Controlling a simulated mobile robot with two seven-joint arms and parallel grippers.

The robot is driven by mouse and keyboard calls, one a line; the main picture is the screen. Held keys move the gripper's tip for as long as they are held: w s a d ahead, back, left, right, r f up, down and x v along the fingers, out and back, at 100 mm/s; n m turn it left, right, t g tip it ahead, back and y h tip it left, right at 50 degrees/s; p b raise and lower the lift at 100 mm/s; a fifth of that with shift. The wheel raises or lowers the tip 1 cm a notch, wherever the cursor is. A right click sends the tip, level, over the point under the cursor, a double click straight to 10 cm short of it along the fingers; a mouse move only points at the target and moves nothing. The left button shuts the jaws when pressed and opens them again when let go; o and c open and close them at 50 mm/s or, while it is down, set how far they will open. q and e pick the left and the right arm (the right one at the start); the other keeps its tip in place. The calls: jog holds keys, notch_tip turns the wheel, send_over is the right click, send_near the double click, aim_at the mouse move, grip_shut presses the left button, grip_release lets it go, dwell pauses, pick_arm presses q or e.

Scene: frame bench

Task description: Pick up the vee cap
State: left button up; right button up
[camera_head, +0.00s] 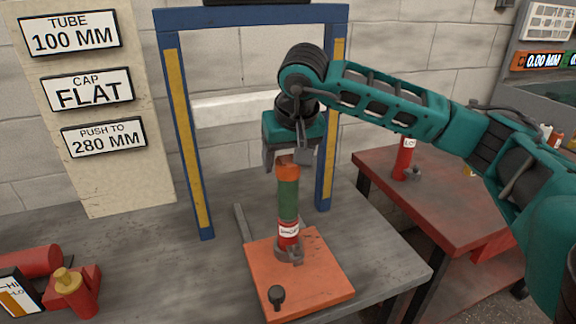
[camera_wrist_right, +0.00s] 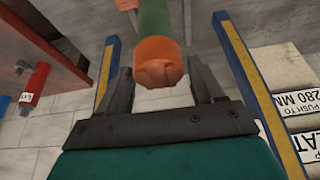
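An orange cap (camera_head: 287,171), which I take for the vee cap, sits on top of an upright green tube (camera_head: 288,198). The tube stands in a red, labelled base part (camera_head: 289,240) on an orange plate (camera_head: 318,283). In the right wrist view the orange cap (camera_wrist_right: 157,64) shows notches in its end face, and the green tube (camera_wrist_right: 154,18) runs beyond it. My right gripper (camera_head: 287,158) is over the top of the cap, fingers pointing down. In the wrist view its fingers (camera_wrist_right: 160,75) are apart, one on each side, with gaps to the cap. My left gripper is out of view.
A blue and yellow frame (camera_head: 190,140) stands behind the tube. A black knob (camera_head: 276,296) is on the plate. Red parts (camera_head: 75,290) lie at the left front. A red side table (camera_head: 440,195) carries a red cylinder (camera_head: 404,160). Signs (camera_head: 88,90) read 100 mm, flat, 280 mm.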

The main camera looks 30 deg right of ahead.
jog(key=c, duration=0.8)
jog(key=shift+r, duration=0.15)
jog(key=shift+c, duration=0.2)
